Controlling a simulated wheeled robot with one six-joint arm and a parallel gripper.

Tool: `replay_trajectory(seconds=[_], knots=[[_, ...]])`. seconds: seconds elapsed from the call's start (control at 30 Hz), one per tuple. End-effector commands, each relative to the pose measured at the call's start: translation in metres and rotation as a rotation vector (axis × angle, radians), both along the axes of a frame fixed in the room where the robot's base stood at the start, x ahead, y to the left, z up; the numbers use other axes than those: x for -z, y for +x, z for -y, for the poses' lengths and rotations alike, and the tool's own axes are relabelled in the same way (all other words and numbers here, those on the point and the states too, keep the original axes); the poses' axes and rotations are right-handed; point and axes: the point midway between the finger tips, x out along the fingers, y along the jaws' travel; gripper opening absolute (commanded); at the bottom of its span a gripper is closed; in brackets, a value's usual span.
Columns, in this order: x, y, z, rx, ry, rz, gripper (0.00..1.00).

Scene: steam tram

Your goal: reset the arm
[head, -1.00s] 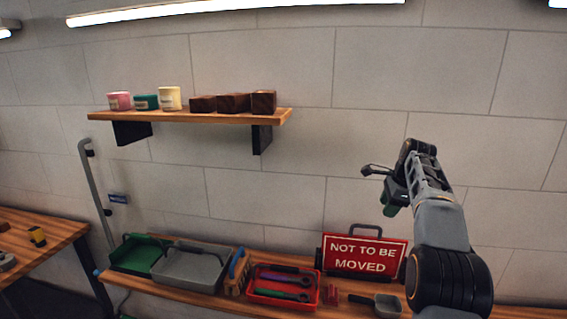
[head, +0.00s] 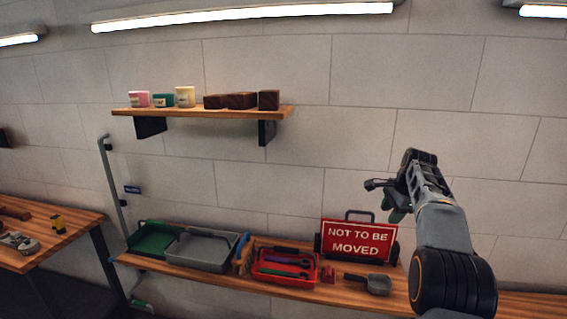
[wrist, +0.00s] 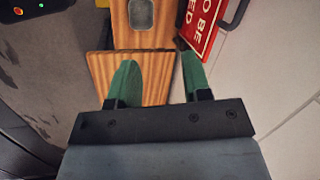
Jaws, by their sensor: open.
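My arm is raised at the right of the head view, bent, with my gripper (head: 388,199) in front of the wall and above the bench by the red sign. In the wrist view my gripper (wrist: 158,82) shows two green fingers spread apart with nothing between them. Beyond the fingers lies the wooden bench top (wrist: 150,72). The gripper appears clear of the bench and the sign.
A red "NOT TO BE MOVED" sign (head: 358,240) stands on the bench (head: 210,278). A grey scoop (head: 378,284), a red tool tray (head: 262,279), a grey tray (head: 196,265) and a green tray (head: 146,251) are beside it. A shelf (head: 200,112) holds tins and dark blocks.

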Motion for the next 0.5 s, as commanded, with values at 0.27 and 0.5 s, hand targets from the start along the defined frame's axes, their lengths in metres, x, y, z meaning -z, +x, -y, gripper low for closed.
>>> replay_trajectory(seconds=[0.27,0.5], knots=[[0.038,-0.021,-0.006,-0.281,-0.095,-0.009,0.44],[0.049,-0.079,-0.041,-0.644,-0.225,0.013,0.44]])
